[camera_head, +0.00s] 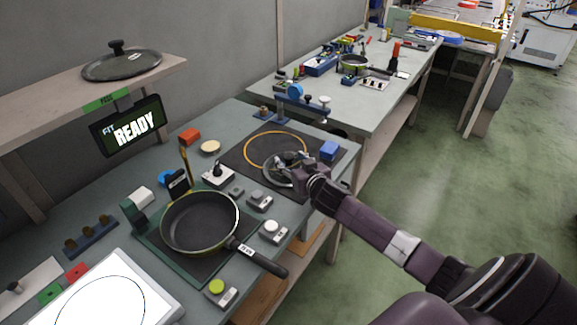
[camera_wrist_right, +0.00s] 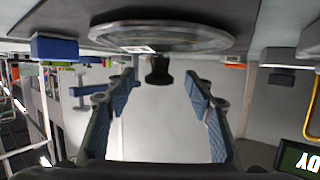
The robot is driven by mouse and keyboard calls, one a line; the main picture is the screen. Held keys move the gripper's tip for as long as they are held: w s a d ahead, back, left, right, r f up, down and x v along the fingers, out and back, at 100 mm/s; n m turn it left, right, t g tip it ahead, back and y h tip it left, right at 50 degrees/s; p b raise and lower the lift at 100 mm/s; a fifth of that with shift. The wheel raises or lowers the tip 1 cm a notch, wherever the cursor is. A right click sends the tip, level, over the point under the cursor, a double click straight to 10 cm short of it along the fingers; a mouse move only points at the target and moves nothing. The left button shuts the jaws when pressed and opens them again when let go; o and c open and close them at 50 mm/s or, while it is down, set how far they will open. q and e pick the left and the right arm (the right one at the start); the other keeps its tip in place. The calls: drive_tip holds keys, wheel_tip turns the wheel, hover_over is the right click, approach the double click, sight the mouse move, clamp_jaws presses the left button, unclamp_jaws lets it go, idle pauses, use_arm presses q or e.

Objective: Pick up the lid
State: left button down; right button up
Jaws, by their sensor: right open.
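A round glass lid (camera_head: 275,174) with a dark knob lies on the black mat (camera_head: 240,160) with the orange ring, partly hidden by my right gripper. My right gripper (camera_head: 296,163) is above the lid's right side. In the right wrist view, the picture is upside down, and the lid (camera_wrist_right: 165,42) shows at the top. Its knob (camera_wrist_right: 160,72) hangs between the blue-padded fingers of the gripper (camera_wrist_right: 160,90), which are apart and clear of it. Another dark lid (camera_head: 122,66) sits on the shelf at left. My left gripper is not in view.
A black pan (camera_head: 200,222) stands on the front mat, its handle pointing right. Knob boxes (camera_head: 260,200) stand between pan and lid. A blue block (camera_head: 329,150) is behind the gripper. The shelf (camera_head: 165,70) overhangs the table at left.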

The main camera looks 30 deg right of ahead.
drive_tip(key=shift+x, duration=1.25)
drive_tip(key=c, duration=0.4)
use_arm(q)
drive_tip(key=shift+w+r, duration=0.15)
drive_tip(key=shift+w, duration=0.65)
use_arm(e)
drive_tip(key=shift+r, duration=0.1)
clamp_jaws()
